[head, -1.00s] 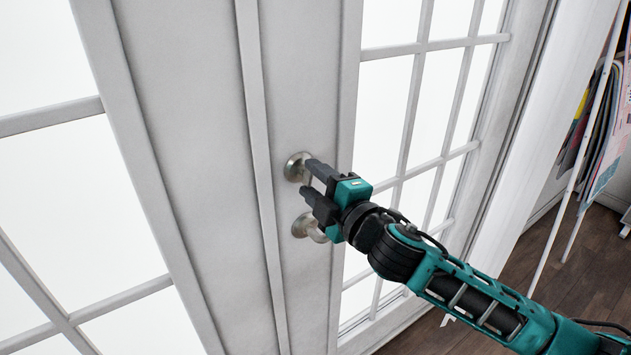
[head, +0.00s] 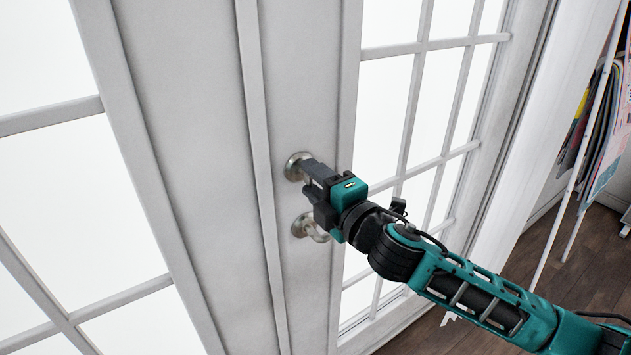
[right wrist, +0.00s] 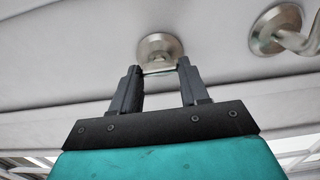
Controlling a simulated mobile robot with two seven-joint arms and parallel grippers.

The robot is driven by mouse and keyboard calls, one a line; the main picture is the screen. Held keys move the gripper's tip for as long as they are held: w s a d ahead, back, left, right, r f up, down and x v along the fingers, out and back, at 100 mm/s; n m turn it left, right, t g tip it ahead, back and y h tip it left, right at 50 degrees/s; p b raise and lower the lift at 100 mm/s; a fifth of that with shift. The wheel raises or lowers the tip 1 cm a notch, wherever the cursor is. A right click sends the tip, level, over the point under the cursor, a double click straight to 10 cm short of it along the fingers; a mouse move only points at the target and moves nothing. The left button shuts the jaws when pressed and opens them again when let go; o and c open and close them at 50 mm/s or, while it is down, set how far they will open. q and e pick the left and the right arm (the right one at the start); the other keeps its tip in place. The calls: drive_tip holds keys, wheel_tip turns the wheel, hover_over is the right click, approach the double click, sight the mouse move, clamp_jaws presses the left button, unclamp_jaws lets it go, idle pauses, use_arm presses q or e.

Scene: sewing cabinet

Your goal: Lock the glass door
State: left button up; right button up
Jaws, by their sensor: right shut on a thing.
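The white glass door (head: 305,100) fills the middle of the head view, with glass panes on both sides of its frame. A round metal lock (head: 293,167) sits on the door frame above a metal door handle (head: 308,228). My right gripper (head: 308,175) is at the lock, shut on its small turn piece. In the right wrist view the two dark fingers (right wrist: 158,78) sit on either side of the lock's turn piece, in front of its round plate (right wrist: 160,45). The handle (right wrist: 280,30) shows to the right there. My left gripper is not in view.
A rack with hanging papers or cloths (head: 598,125) stands at the right, beyond the white wall edge. Wooden floor (head: 590,255) shows at the lower right. The handle lies close below my right gripper.

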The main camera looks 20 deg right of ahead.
drive_tip(key=o, duration=1.1)
drive_tip(key=shift+c, duration=0.2)
drive_tip(key=shift+s, duration=0.1)
drive_tip(key=b+v, duration=0.2)
drive_tip(key=v, duration=1)
drive_tip(key=shift+s, duration=0.35)
drive_tip(key=shift+d, duration=0.1)
drive_tip(key=s+a+f+m+g+h, duration=0.1)
drive_tip(key=s+f+m+g, duration=0.2)
drive_tip(key=f+m, duration=0.6)
drive_tip(key=s+a+f+m+g+h, duration=0.1)
drive_tip(key=s+f+m, duration=0.6)
drive_tip(key=f, duration=1.4)
drive_tip(key=m+g+h, duration=0.1)
drive_tip(key=m+g, duration=0.1)
drive_tip(key=shift+m+g, duration=0.3)
drive_tip(key=shift+m, duration=0.1)
